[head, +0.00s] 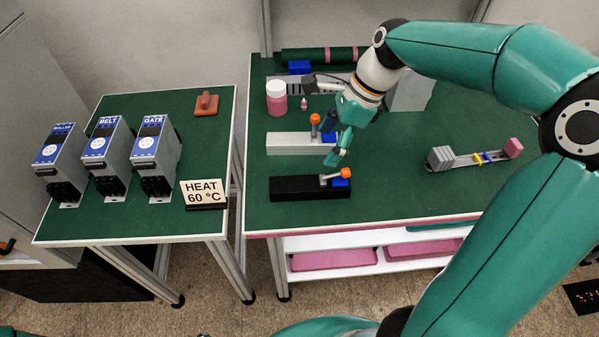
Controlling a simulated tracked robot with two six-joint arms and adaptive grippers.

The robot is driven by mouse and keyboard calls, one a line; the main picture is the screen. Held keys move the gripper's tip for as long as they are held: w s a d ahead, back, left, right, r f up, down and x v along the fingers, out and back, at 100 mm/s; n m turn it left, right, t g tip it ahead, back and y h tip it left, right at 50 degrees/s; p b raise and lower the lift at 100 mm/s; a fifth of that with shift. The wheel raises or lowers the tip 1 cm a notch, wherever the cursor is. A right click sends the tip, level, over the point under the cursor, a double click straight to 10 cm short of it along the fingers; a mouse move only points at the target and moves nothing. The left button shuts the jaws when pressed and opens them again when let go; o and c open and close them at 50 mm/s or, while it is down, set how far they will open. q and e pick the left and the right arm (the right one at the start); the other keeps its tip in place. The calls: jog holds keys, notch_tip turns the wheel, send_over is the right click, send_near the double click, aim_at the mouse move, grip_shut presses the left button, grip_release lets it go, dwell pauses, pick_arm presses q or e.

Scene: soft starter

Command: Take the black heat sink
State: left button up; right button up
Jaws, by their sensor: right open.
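The black heat sink (295,188) is a long dark block lying near the front of the green right-hand table. A small clamp with an orange knob (347,172) and a blue block (341,182) sits at its right end. My right gripper (323,124) is open and empty, its fingers spread wide. It is behind the black heat sink in the picture, in front of or over a silver heat sink (290,144) with a similar orange-knobbed clamp. The lower fingertip appears just behind the black one's right end; its height is unclear. My left gripper is out of view.
A white-lidded pink jar (277,98) stands behind. A grey bar (470,158) with a pink block lies at right. On the left table (110,225) stand blue-grey units (155,155), an orange item (206,103) and a "HEAT 60 °C" sign (204,194). A gap separates the tables.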

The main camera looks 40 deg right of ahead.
send_near(302, 183)
jog(key=x, duration=0.5)
jog(key=shift+w+a+f, duration=0.1)
jog(key=shift+a, duration=0.25)
jog(key=shift+d+x, duration=0.15)
jog(key=shift+x, duration=1.2)
jog(key=shift+d+x, duration=0.15)
jog(key=shift+x, duration=1.2)
jog(key=shift+f, duration=0.1)
jog(key=c, duration=1.5)
